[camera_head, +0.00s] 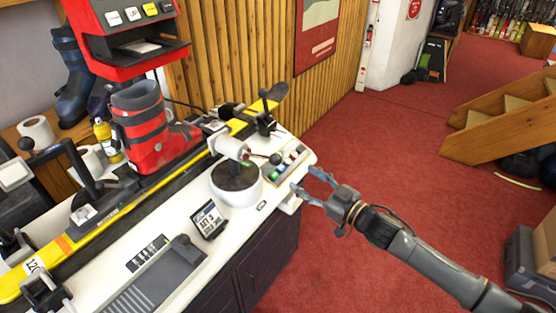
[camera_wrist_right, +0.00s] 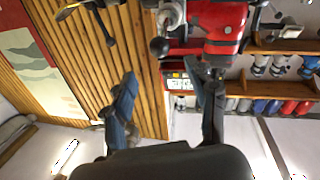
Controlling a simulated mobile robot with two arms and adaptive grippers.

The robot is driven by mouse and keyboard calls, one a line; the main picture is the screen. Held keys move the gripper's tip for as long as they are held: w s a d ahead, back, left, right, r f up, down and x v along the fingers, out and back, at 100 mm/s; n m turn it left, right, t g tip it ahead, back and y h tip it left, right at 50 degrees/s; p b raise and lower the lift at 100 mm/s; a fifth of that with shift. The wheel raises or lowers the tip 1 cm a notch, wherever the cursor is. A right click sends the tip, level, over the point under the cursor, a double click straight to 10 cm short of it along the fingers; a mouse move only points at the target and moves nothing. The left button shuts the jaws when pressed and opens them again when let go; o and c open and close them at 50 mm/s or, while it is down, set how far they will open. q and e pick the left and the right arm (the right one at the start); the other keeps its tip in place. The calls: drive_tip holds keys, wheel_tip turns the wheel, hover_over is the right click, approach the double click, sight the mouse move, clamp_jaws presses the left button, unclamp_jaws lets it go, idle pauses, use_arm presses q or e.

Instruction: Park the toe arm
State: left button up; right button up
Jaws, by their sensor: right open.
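My right gripper (camera_head: 318,187) is open and empty in the head view, just off the bench's right edge. Its two spread fingers also show in the right wrist view (camera_wrist_right: 168,95), with nothing between them. A red boot (camera_head: 140,120) stands over a yellow ski (camera_head: 75,236) clamped on the bench. Beyond its toe is a dark upright lever (camera_head: 265,122); I cannot tell surely whether it is the toe arm. A black ball knob (camera_wrist_right: 158,46) on a metal part shows beyond the fingers in the right wrist view, near the red boot (camera_wrist_right: 222,22). My left gripper is not in view.
A white round base (camera_head: 238,190) with a pale cylinder stands near the bench's front edge. A small sign (camera_head: 208,220) and a grey tray (camera_head: 160,283) lie nearer. A control box (camera_head: 278,168) is near the right end. Red floor right of the bench is open.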

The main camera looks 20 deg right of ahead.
sight(280, 163)
drive_tip(key=p+x, duration=0.1)
drive_tip(key=x, duration=1)
drive_tip(key=shift+w+p, duration=0.35)
drive_tip(key=shift+p, duration=0.05)
clamp_jaws()
